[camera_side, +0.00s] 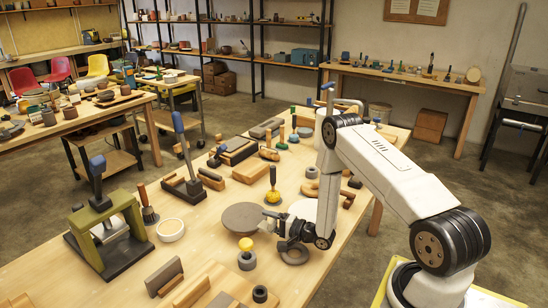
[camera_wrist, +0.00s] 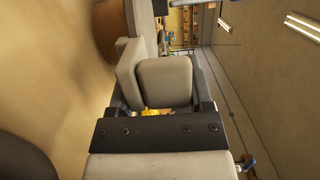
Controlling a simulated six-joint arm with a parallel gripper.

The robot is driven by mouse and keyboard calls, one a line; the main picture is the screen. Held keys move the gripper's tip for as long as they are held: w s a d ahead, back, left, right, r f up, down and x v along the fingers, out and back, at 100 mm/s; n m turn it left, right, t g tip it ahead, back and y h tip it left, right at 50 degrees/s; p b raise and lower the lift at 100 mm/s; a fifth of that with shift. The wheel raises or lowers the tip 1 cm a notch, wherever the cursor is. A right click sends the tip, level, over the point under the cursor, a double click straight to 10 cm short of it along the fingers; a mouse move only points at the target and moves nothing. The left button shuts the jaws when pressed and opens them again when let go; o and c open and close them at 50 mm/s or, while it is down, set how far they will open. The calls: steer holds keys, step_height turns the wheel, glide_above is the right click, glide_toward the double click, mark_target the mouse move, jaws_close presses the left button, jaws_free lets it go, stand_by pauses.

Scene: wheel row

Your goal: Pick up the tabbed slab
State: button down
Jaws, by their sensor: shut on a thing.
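My gripper (camera_side: 273,222) is low over the table, just right of a dark round disc (camera_side: 242,217) and above a grey ring (camera_side: 294,254). In the wrist view my gripper (camera_wrist: 158,100) shows a black bracket with a prong on each side. Pale grey pieces stand between these prongs, one a narrow upright plate and one a rounded block. I take the tabbed slab to be among them, held in the shut jaws. Its tab and full outline cannot be made out. In the side view the held piece is small and partly hidden by the jaws.
A yellow-topped knob on a dark base (camera_side: 246,258) stands close below my gripper. A yellow-based brush (camera_side: 273,187) stands behind. A white bowl (camera_side: 170,230) and green press (camera_side: 108,235) are left. The wooden table (camera_side: 205,255) has bare room left of the knob.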

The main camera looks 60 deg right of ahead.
steer(key=shift+r, duration=1.1)
steer(key=s+a+r, duration=0.4)
steer(key=s+r, duration=0.6)
steer(key=s, duration=0.3)
steer(key=shift+s+r, duration=0.2)
steer(key=shift+r, duration=0.15)
steer(key=shift+w, duration=0.1)
steer(key=w+a+r+m+h, duration=0.1)
steer(key=w+a+r+h, duration=0.1)
steer(key=w+a+r, duration=0.4)
steer(key=shift+w+a+m+h, duration=0.4)
steer(key=shift+w+a, duration=2.4)
steer(key=shift+a, duration=0.35)
steer(key=shift+d, duration=0.15)
